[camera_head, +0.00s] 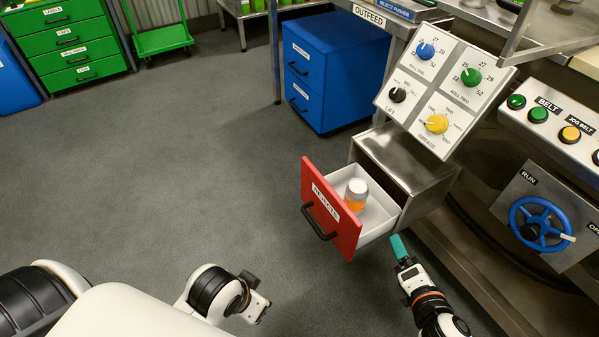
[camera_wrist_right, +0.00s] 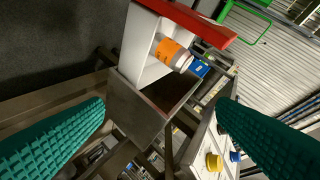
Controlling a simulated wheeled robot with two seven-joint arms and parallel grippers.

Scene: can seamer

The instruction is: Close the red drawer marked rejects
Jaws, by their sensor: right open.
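The red drawer (camera_head: 330,210) marked rejects stands pulled out of its steel housing (camera_head: 410,160), its white tray exposed and a black handle on its front. A jar with an orange label (camera_head: 356,194) stands inside the tray. In the right wrist view the drawer's red front (camera_wrist_right: 190,18) is at the top, with the jar (camera_wrist_right: 172,54) below it. My right gripper (camera_head: 399,247) is open and empty, to the right of the drawer's front and apart from it; its teal fingers spread wide in the wrist view (camera_wrist_right: 161,105). My left gripper (camera_head: 257,300) is low, left of the drawer; its fingers are unclear.
A panel with several knobs (camera_head: 440,90) sits above the drawer housing. A belt control panel (camera_head: 550,115) and a blue handwheel (camera_head: 541,222) are on the right. A blue cabinet (camera_head: 325,75) stands behind. The grey floor (camera_head: 160,180) left of the drawer is clear.

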